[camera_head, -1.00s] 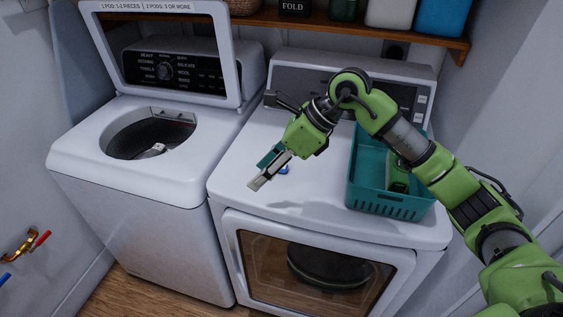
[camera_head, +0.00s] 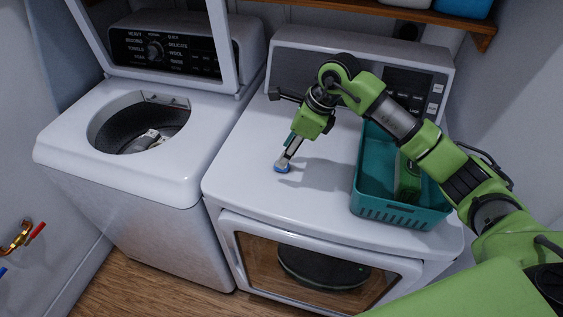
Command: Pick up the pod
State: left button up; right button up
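The pod (camera_head: 282,168) is a small blue and white item on the white top of the dryer, left of the teal basket. My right gripper (camera_head: 287,159) points down at it, with its fingertips at or just above the pod and partly covering it. The fingers overlap in this view, so I cannot tell whether they are apart or closed on the pod. The pod appears to be at the level of the dryer top. My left gripper is not in view.
A teal basket (camera_head: 393,211) stands on the dryer's right side, under my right arm. The washer (camera_head: 75,161) on the left has its lid up and its drum open. A wooden shelf (camera_head: 440,23) runs above. The dryer's front left top is clear.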

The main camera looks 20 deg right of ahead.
aim_at(275, 167)
jog(key=shift+w+a+f, duration=0.1)
jog(key=shift+w+f, duration=0.05)
jog(key=shift+f, duration=0.15)
jog(key=shift+w+p+x, duration=0.2)
jog(key=shift+p+x, duration=0.9)
jog(key=shift+x, duration=0.1)
jog(key=shift+p+x, duration=0.3)
jog(key=shift+x, duration=0.85)
jog(key=shift+w+f, duration=0.15)
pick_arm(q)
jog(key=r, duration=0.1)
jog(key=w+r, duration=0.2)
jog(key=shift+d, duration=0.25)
pick_arm(e)
jog(key=c, duration=1)
